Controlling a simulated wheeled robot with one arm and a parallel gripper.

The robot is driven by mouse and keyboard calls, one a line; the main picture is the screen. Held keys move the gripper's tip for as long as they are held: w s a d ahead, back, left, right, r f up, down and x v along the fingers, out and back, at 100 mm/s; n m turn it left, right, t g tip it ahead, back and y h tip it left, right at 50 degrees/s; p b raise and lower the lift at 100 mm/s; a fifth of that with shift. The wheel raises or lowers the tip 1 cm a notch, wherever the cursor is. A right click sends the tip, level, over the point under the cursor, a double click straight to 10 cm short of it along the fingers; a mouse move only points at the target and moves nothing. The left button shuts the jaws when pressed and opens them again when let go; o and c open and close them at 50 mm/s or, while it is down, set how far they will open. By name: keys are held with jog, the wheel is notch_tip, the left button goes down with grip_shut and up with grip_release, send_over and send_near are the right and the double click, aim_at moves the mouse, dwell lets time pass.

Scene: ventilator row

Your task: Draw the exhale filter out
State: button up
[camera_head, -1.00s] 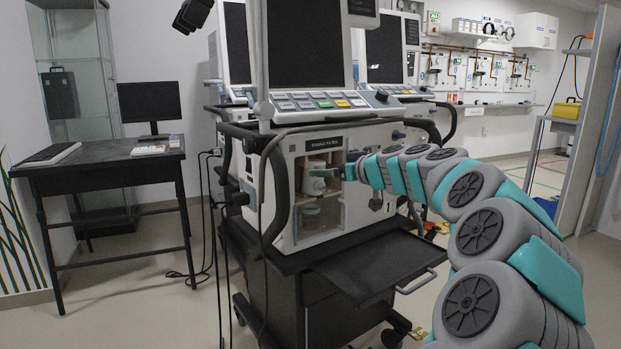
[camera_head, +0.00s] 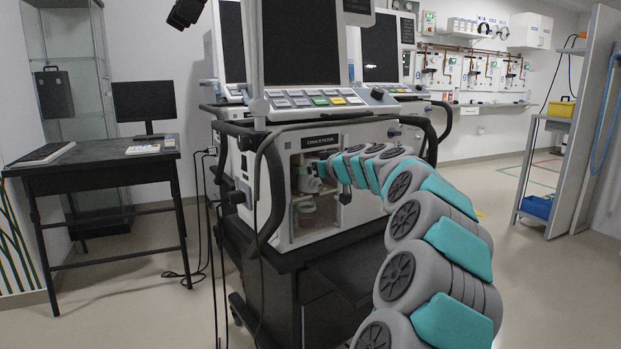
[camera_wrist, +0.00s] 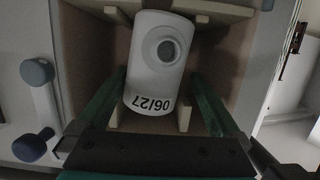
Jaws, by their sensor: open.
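The exhale filter is a white cylinder (camera_wrist: 158,65) with a round grey port and a "06/27" label that reads upside down in the wrist view. It sits inside an open, box-like bay (camera_wrist: 88,50) with pale ledges above and below it. In the head view the filter (camera_head: 305,181) shows small in the ventilator's front bay under a dark label plate. My gripper (camera_wrist: 157,82) is open, with one green finger on each side of the filter's lower part. I cannot tell whether the fingers touch it. In the head view my gripper (camera_head: 322,168) is at the bay's right side.
The ventilator (camera_head: 357,205) has a dark handle bar (camera_head: 268,185) left of the bay. A glassy, reddish part (camera_head: 306,216) sits lower in the bay. A grey-blue lever (camera_wrist: 40,100) is beside the bay in the wrist view.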

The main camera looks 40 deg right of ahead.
jog(key=shift+f+b, duration=0.1)
jog(key=shift+b, duration=0.4)
dwell(0.3)
jog(key=c, duration=1.3)
jog(key=shift+o, duration=0.2)
